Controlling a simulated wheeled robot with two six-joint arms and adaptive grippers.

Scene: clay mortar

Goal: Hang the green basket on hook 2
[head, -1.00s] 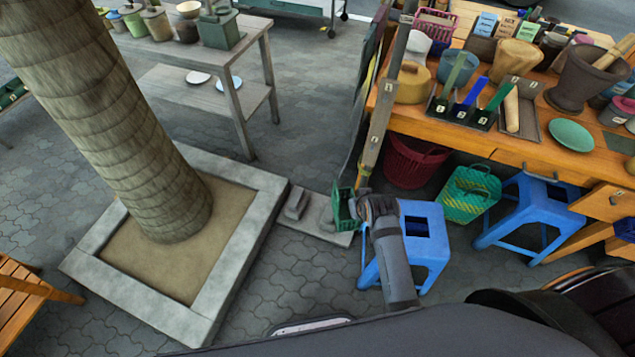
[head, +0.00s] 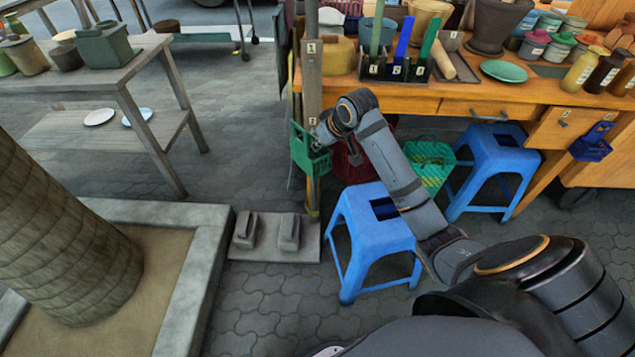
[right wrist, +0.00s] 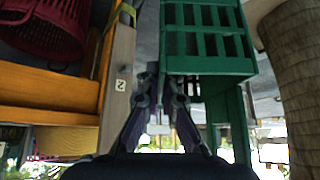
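The green basket (head: 304,152) is in the air, overlapping the wooden post (head: 312,95) in the head view. My right gripper (head: 324,134) is at the basket's upper right side. In the right wrist view, the fingers (right wrist: 167,88) close in at the edge of the green basket (right wrist: 208,45) and hold it. The post there carries a tag marked 2 (right wrist: 120,85), just left of the fingers and apart from the basket. A tag marked 1 (head: 311,48) shows higher on the post. Hook 2 itself I cannot make out. My left gripper is not in view.
A wooden workbench (head: 450,98) with pots and tools stands right of the post. A blue stool (head: 366,220) and a dark red basket (head: 355,165) are below. A blue basket (head: 592,143) hangs at the bench's right.

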